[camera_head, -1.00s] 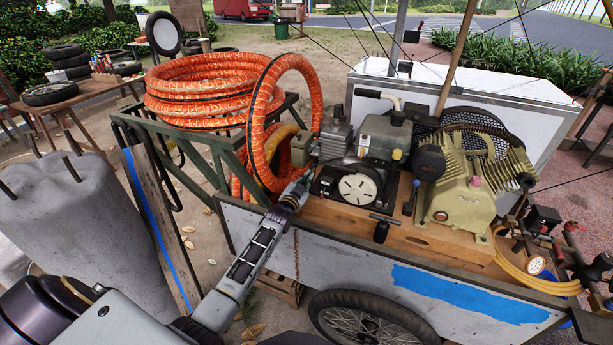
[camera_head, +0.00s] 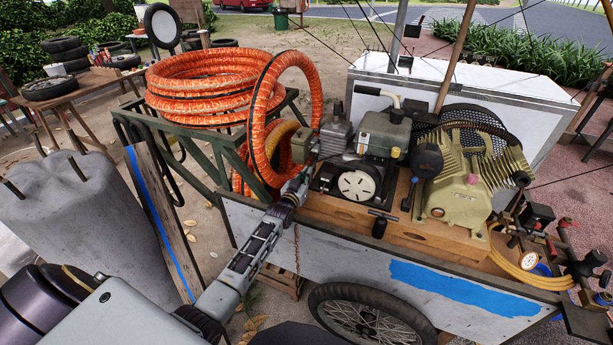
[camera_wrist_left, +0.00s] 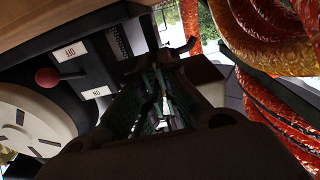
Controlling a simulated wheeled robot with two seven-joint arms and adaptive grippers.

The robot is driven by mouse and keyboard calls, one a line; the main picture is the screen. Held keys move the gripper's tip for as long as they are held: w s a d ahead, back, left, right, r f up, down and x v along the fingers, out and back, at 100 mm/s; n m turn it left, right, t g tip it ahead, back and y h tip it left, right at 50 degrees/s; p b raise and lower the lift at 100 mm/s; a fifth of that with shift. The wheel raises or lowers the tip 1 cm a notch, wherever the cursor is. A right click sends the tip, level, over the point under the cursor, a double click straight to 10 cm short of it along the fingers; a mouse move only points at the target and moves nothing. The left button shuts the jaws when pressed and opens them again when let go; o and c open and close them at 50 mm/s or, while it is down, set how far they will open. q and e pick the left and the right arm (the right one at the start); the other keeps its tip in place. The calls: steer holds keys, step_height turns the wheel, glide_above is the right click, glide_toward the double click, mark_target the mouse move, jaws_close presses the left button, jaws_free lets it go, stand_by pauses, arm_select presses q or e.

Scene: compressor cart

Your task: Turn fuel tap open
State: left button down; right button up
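The engine with a white disc (camera_head: 357,185) on its front and a grey tank (camera_head: 384,134) on top stands on the wooden deck of the cart. My left gripper (camera_head: 300,182) is at the engine's lower left side, beside the orange hose. In the left wrist view the dark gripper fingers (camera_wrist_left: 158,95) point in under the machine, near a dark panel with white labels (camera_wrist_left: 97,92) and a red knob (camera_wrist_left: 47,77). The fingertips are in shadow, so their opening and any contact are unclear. I cannot make out the fuel tap with certainty. My right gripper is out of view.
Orange hose coils (camera_head: 205,87) rest on a green frame at the left, close to my gripper; they also show in the left wrist view (camera_wrist_left: 262,45). A greenish compressor (camera_head: 455,200) stands right of the engine. A black T-handle (camera_head: 380,224) sits at the deck's front edge.

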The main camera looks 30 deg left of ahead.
arm_select(q)
steer(key=shift+f, duration=0.15)
steer(key=c, duration=1.9)
jaws_free()
steer(key=shift+c, duration=0.2)
steer(key=s, duration=1.2)
steer(key=shift+d, duration=0.35)
